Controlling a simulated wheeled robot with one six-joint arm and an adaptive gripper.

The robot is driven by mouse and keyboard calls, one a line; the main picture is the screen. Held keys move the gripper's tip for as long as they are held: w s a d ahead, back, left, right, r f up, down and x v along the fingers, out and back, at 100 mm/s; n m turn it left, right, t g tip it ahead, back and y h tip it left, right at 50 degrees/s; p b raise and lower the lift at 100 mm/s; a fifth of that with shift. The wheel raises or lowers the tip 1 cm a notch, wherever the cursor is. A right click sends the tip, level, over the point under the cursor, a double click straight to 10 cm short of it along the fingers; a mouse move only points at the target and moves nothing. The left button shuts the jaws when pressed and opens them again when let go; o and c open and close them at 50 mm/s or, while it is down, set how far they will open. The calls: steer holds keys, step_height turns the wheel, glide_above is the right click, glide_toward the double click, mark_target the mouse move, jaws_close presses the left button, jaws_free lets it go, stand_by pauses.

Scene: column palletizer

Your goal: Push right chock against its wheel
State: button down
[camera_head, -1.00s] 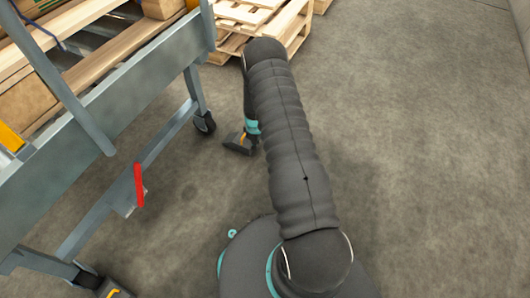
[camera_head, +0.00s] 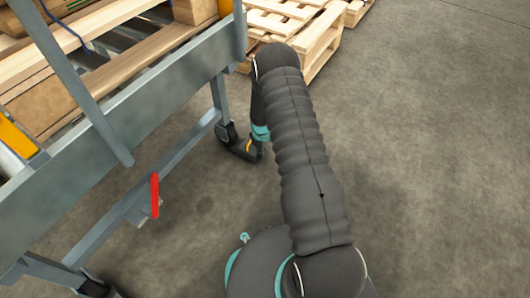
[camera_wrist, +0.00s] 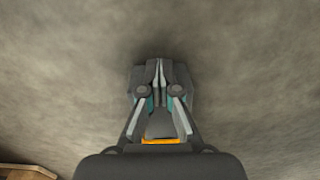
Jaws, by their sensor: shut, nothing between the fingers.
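The right chock (camera_head: 240,151) is a dark wedge with a yellow mark, on the floor at the foot of the cart's far leg. Its wheel (camera_head: 226,132) is a dark caster; the chock appears to be up against it, though the exact contact is too small to confirm. My gripper is low beside the chock, mostly hidden behind my arm in the head view. In the wrist view my gripper (camera_wrist: 160,70) is shut and empty, with bare floor beyond its tips.
The grey cart (camera_head: 150,120) with wooden boards fills the left side. A red lever (camera_head: 155,195) hangs from its lower rail. Wooden pallets (camera_head: 300,35) stand at the back. The concrete floor on the right is clear.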

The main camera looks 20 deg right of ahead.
steer(key=shift+s+d, duration=0.9)
steer(key=shift+s, duration=0.25)
step_height(320, 180, up, 10)
steer(key=p, duration=0.1)
steer(key=shift+s+d+p, duration=0.3)
steer(key=shift+s+p, duration=0.05)
steer(key=shift+s, duration=0.05)
